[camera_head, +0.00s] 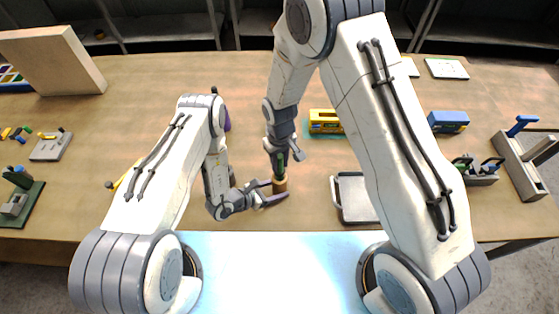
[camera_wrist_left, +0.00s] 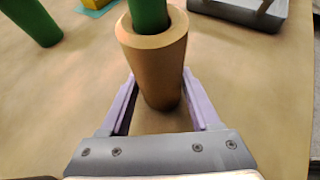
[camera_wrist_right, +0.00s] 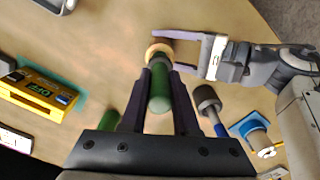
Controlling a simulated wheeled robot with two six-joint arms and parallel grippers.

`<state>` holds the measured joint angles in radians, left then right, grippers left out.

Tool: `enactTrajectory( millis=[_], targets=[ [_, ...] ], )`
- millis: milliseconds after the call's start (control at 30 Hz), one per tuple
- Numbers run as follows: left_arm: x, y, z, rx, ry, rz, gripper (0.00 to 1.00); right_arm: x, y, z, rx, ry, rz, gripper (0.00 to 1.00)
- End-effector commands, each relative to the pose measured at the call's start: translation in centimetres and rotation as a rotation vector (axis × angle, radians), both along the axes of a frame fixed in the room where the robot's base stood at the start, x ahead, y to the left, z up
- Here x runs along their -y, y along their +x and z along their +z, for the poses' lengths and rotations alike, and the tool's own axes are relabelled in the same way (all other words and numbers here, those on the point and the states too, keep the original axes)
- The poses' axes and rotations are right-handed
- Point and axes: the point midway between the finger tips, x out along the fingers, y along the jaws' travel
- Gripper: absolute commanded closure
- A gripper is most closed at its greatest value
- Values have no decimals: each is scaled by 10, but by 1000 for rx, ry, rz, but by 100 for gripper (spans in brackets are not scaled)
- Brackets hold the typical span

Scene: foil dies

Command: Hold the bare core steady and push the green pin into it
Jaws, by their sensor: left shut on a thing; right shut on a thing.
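The bare core (camera_head: 280,187) is a tan, hollow cylinder standing upright on the table. In the left wrist view the core (camera_wrist_left: 158,75) sits between the fingers of my left gripper (camera_wrist_left: 160,100), which is shut on it from the side. The green pin (camera_wrist_left: 150,12) is upright, its lower end inside the core's hole; how deep it reaches is hidden. My right gripper (camera_head: 283,150) is above the core, shut on the pin. In the right wrist view the pin (camera_wrist_right: 160,90) runs between the fingers toward the core's rim (camera_wrist_right: 158,48).
Another green cylinder (camera_wrist_right: 107,105) is beside my right gripper. A yellow device (camera_wrist_right: 40,92) reading OFF is on the left there. A grey tray (camera_head: 337,196) is right of the core in the head view. A dark-headed tool (camera_wrist_right: 207,97) lies close by.

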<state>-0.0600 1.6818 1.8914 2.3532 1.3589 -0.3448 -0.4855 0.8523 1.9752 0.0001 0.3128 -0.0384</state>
Motion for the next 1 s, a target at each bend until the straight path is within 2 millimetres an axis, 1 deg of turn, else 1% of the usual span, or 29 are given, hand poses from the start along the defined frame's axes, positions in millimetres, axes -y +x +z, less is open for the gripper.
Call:
enactTrajectory(
  millis=[133, 167, 200, 233, 267, 567, 667, 767, 1000],
  targets=[
    [0, 0, 0, -1, 1, 0, 68, 0, 0, 0, 0, 0, 0, 100],
    [0, 0, 0, -1, 1, 0, 68, 0, 0, 0, 0, 0, 0, 67],
    [0, 0, 0, -1, 1, 0, 68, 0, 0, 0, 0, 0, 0, 52],
    [0, 0, 0, -1, 0, 0, 68, 0, 0, 0, 0, 0, 0, 41],
    [0, 0, 0, -1, 0, 0, 68, 0, 0, 0, 0, 0, 0, 36],
    [0, 0, 0, -1, 0, 0, 68, 0, 0, 1, 0, 0, 0, 36],
    [0, 0, 0, -1, 0, 0, 68, 0, 1, 8, 2, 1, 0, 36],
    [0, 0, 0, -1, 1, 0, 68, -1, 1, 23, 4, 3, 0, 36],
    [0, 0, 0, -1, 1, 0, 68, -1, 1, 74, 6, 4, 0, 36]
  ],
)
